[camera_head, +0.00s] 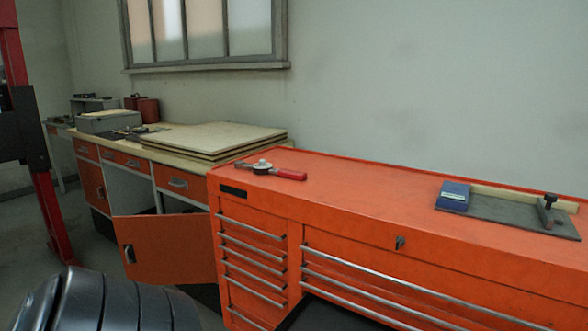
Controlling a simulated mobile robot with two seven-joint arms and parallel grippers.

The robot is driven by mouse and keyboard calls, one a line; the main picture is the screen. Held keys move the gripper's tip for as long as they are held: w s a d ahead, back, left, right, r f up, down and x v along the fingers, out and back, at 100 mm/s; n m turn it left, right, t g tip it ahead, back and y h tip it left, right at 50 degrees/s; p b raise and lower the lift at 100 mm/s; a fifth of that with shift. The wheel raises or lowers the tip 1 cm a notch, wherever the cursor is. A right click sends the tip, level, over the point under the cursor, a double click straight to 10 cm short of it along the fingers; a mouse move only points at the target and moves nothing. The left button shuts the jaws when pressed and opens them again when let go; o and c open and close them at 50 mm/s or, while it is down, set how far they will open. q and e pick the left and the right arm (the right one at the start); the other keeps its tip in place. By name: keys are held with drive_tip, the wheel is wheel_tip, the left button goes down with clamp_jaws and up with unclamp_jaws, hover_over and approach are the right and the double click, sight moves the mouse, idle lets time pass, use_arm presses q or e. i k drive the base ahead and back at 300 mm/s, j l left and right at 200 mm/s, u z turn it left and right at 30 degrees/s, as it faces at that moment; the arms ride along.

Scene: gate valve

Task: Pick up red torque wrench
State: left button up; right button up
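The red torque wrench (290,174) lies on the left end of the orange tool cabinet's top (345,187). Its red handle points right, and a round grey dial head (262,166) sits left of the handle. Neither of my grippers shows in the head view.
A grey board with a blue box (454,196) and a dark clamp-like tool (547,210) lies at the cabinet's right. The cabinet top between is clear. A workbench with stacked boards (213,138) stands behind left, its orange door (165,248) open. A red post (45,195) stands far left.

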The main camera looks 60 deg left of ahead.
sight(267, 168)
drive_tip(key=k+j+z, duration=0.1)
drive_tip(key=j+z, duration=0.15)
drive_tip(key=j, duration=0.15)
drive_tip(key=k+j+z, duration=0.15)
drive_tip(key=j+z, duration=0.15)
drive_tip(key=k+j+z, duration=0.1)
drive_tip(key=j, duration=0.2)
drive_tip(key=k+j, duration=0.15)
drive_tip(key=j, duration=0.2)
drive_tip(key=k+j+z, duration=0.15)
drive_tip(key=j, duration=0.15)
drive_tip(key=k+j, duration=0.2)
drive_tip(key=j, duration=0.2)
drive_tip(key=k+j, duration=0.25)
drive_tip(key=j, duration=0.15)
drive_tip(key=z, duration=0.05)
